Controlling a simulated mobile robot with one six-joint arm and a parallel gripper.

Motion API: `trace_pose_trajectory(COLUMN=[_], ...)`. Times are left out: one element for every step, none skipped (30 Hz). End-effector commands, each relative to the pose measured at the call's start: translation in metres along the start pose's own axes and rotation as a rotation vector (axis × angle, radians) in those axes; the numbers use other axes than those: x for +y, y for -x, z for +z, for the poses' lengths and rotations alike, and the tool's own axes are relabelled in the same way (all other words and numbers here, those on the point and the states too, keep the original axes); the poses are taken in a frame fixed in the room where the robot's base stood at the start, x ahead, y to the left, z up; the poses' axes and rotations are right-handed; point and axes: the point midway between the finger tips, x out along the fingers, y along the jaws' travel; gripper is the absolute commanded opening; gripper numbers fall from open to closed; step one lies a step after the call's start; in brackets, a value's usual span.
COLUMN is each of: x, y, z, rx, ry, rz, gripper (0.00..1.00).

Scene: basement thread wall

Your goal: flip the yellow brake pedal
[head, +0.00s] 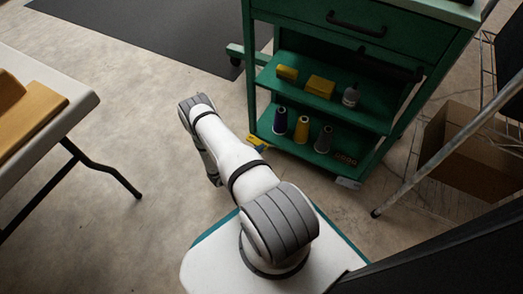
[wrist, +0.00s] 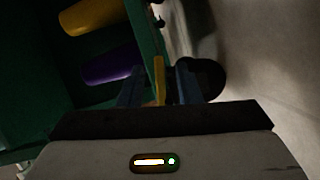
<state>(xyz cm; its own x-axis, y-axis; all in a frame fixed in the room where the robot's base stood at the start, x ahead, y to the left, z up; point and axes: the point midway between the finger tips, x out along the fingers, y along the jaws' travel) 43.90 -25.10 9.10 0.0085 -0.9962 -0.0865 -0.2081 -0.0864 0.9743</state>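The yellow brake pedal (head: 257,141) is at the lower left corner of the green cart (head: 249,75), near the floor. In the wrist view the yellow pedal (wrist: 159,80) stands between the two fingers of my gripper (wrist: 158,82), beside a dark caster wheel (wrist: 209,78). The fingers are apart, with a gap showing on each side of the pedal, so my gripper is open around it. Whether a finger touches it I cannot tell. In the head view my arm hides most of the gripper.
The cart's lower shelf holds a purple-blue spool (head: 280,120), a yellow spool (head: 301,130) and a grey spool (head: 324,139), close to my gripper. A folding table (head: 84,103) stands left, a cardboard box (head: 470,150) right. The floor between table and cart is clear.

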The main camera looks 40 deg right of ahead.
Motion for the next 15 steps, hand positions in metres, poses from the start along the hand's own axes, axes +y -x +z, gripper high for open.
trace_pose_trajectory(x=[-0.002,-0.002,-0.001,-0.001,-0.001,-0.001,0.0,0.0,0.0,0.0,0.0,0.001,0.001,0.001,0.0], y=[-0.007,-0.01,-0.013,-0.015,-0.017,-0.018,-0.019,-0.019,-0.02,-0.02,-0.019,-0.019,-0.019,-0.019,-0.019], z=[0.001,0.0,0.0,0.0,0.0,0.0,0.0,-0.001,-0.001,-0.001,-0.001,-0.001,-0.001,-0.001,-0.001], rx=[-0.003,-0.002,-0.002,-0.002,-0.001,0.0,0.0,0.001,0.001,0.001,0.001,0.001,0.001,0.001,0.001], ry=[-0.001,-0.001,-0.001,-0.001,-0.001,-0.001,0.0,0.0,0.0,0.0,0.0,0.0,0.0,0.0,0.0], rz=[0.001,0.001,0.001,0.001,0.001,0.0,0.0,0.0,0.0,0.0,0.0,0.0,0.0,0.0,0.0], gripper=[0.31,0.31,0.31,0.31,0.31,0.31,0.31,0.31,0.31,0.31,0.31,0.31,0.31,0.31,0.29])
